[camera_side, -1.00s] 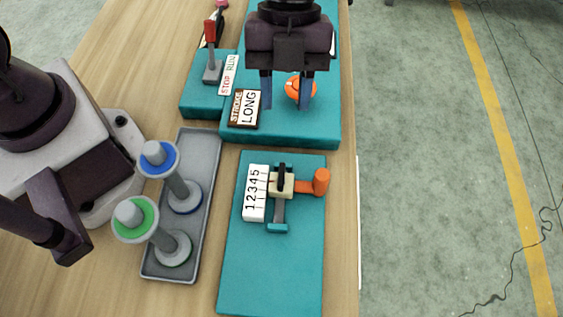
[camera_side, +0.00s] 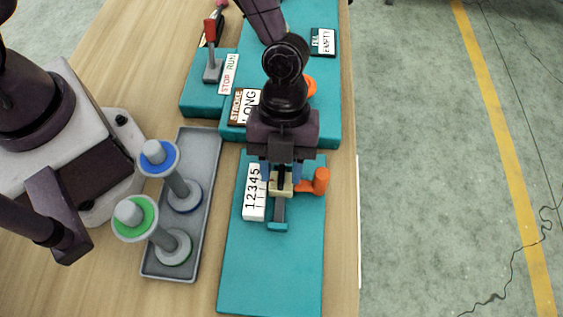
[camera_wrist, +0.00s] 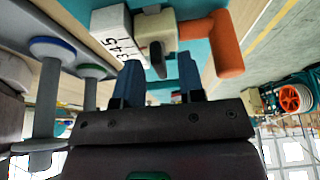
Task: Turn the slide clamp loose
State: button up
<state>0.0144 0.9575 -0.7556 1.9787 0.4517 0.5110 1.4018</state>
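The slide clamp is a cream block (camera_side: 280,188) on a grey rail (camera_side: 279,210), on a teal board (camera_side: 270,265). An orange handle (camera_side: 320,181) sticks out from its right side. A white scale marked 12345 (camera_side: 254,193) stands to its left. My gripper (camera_side: 280,178) is over the clamp, its fingers hiding part of the block. In the wrist view the cream block (camera_wrist: 152,32) and orange handle (camera_wrist: 222,45) lie beyond the fingertips. My gripper (camera_wrist: 158,72) is open there, with a gap between its two blue fingers. I cannot tell whether the fingers touch the block.
A grey tray (camera_side: 208,215) with blue-topped (camera_side: 160,158) and green-topped (camera_side: 135,217) spools stands to the left. Behind are a teal platform with a LONG label (camera_side: 249,106) and a red-handled lever (camera_side: 211,50). The front of the clamp's board is clear.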

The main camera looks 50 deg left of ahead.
jog(key=shift+f, duration=0.1)
grip_shut()
jog(key=shift+n, duration=0.4)
jog(key=n+t, duration=0.1)
jog(key=n, duration=0.1)
jog(key=n+h, duration=0.1)
jog(key=n, duration=0.1)
jog(key=shift+s+n+t, duration=0.15)
jog(key=shift+n+t, duration=0.15)
jog(key=shift+t, duration=0.1)
jog(key=n+t, duration=0.1)
jog(key=n, duration=0.3)
jog(key=shift+s+t, duration=0.1)
jog(key=shift+t, duration=0.3)
jog(key=n+t, duration=0.1)
jog(key=n, duration=0.2)
jog(key=n+t, duration=0.1)
jog(key=n, duration=0.2)
jog(key=shift+s+n, duration=0.1)
jog(key=shift+n, duration=0.3)
jog(key=n+y, duration=0.1)
jog(key=n, duration=0.2)
jog(key=n+t+y, duration=0.1)
jog(key=n, duration=0.2)
jog(key=shift+t, duration=0.3)
jog(key=shift+y, duration=0.3)
